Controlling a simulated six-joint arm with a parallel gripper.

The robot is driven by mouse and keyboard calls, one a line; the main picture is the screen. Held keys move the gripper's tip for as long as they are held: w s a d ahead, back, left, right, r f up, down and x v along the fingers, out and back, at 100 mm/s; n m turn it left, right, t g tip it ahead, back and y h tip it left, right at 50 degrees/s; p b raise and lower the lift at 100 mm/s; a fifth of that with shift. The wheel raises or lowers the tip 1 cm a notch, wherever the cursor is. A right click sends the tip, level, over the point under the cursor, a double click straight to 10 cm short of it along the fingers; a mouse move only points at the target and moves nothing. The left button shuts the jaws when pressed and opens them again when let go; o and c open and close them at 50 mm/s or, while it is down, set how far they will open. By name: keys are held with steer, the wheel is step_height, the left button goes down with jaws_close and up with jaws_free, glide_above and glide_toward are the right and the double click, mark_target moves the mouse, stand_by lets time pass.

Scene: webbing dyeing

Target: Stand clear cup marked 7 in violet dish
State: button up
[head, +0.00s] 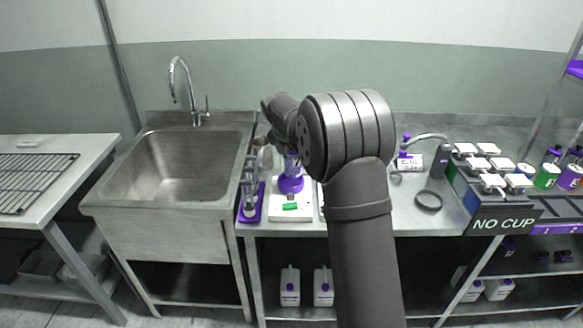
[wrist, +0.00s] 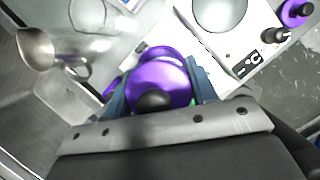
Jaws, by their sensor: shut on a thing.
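The violet dish (head: 290,184) sits on a white, scale-like unit with a green display, on the counter left of my arm. A clear cup (head: 292,162) shows just above the dish, partly behind my arm. In the wrist view, my gripper (wrist: 157,88) is shut with its blue fingers on either side of a round, glossy violet-looking thing with a dark spot, seemingly this cup seen from above. The violet dish (wrist: 158,51) shows just beyond it. I cannot tell whether the cup touches the dish. No 7 is readable on it.
A violet rack (head: 251,214) with several clear cups stands left of the scale, beside the sink (head: 187,165). A metal jug (wrist: 38,48) is close on the left. A hot plate (wrist: 222,12) lies to the right.

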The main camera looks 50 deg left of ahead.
mark_target(291, 166)
steer(key=shift+s+a+f, duration=0.15)
steer(key=shift+a+f, duration=0.2)
steer(key=shift+f, duration=1.85)
steer(key=shift+f, duration=0.1)
steer(key=shift+f, duration=0.1)
steer(key=o, duration=1.1)
steer(key=v, duration=1.2)
steer(key=shift+r, duration=0.2)
